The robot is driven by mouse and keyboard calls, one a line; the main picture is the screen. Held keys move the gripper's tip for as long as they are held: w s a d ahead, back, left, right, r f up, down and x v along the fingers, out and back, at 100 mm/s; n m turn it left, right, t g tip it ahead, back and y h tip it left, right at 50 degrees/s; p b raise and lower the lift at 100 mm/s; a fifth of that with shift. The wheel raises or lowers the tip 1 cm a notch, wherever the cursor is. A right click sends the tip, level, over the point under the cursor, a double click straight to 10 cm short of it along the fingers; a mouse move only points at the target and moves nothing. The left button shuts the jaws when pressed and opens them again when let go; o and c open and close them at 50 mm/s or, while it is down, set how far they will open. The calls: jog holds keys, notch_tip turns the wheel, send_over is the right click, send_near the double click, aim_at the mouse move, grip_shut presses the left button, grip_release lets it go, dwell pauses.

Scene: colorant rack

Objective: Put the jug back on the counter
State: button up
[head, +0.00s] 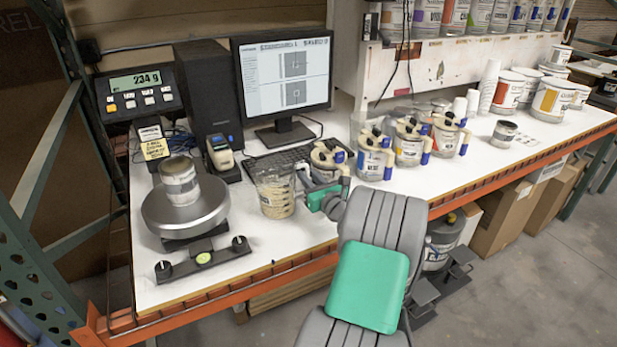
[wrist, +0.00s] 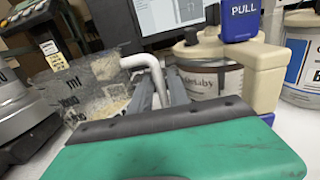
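The jug (head: 274,192) is a clear measuring cup with dark print and beige residue inside. My gripper (head: 311,193) is at the jug's right side. In the wrist view the jug (wrist: 95,98) is at the left, and its white handle (wrist: 145,62) runs down between the two grey fingers of my gripper (wrist: 163,88), which look closed on it. The fingertips are partly hidden by the green gripper body.
A scale (head: 185,208) with a metal can (head: 180,182) on it stands left of the jug. A lidded can with a pump handle (head: 328,158) stands close behind my gripper. Several similar cans line the counter to the right. A monitor (head: 285,75) stands behind.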

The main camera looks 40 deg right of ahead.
jog(key=shift+s+r, duration=0.1)
jog(key=shift+r, duration=0.05)
jog(key=b+v, duration=0.1)
jog(key=v, duration=0.9)
jog(key=shift+s, duration=0.4)
jog(key=shift+s+a, duration=0.25)
jog(key=shift+s, duration=0.2)
